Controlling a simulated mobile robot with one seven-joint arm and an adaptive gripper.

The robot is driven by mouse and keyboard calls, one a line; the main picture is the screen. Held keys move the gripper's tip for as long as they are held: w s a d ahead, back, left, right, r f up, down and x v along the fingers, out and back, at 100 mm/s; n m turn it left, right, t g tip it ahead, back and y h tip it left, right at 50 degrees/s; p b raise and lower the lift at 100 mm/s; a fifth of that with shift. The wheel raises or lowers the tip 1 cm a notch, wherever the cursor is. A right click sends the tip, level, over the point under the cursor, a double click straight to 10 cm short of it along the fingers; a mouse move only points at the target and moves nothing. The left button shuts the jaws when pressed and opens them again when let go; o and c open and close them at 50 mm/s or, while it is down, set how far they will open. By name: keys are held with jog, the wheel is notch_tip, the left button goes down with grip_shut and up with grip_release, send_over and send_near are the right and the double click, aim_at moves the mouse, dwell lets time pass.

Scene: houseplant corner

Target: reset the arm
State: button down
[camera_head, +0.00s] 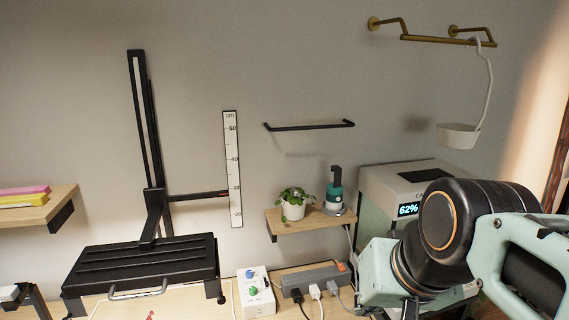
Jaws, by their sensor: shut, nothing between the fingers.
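My arm, mint green with black joints, fills the lower right of the head view. Its large round joint stands in front of the pale box with the lit "62%" display (408,209) and hides part of that box. The arm runs on out of the picture at the bottom and right edges. My gripper is not seen in this view, so its place over the table cannot be told.
A wooden shelf (285,228) holds a potted plant (293,205) and a green-grey device (335,195). A power strip (310,278) with plugs and a white knob box (254,292) sit below. A black slatted stand (142,262) is left; a white basket (458,136) hangs upper right.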

jog(key=s, duration=0.1)
jog(key=s+f, duration=0.1)
jog(key=h+p, duration=0.1)
jog(key=shift+s+d+f+n, duration=0.25)
jog(key=shift+s+d+n, duration=0.1)
jog(key=shift+s+n, duration=0.05)
jog(key=shift+a, duration=0.1)
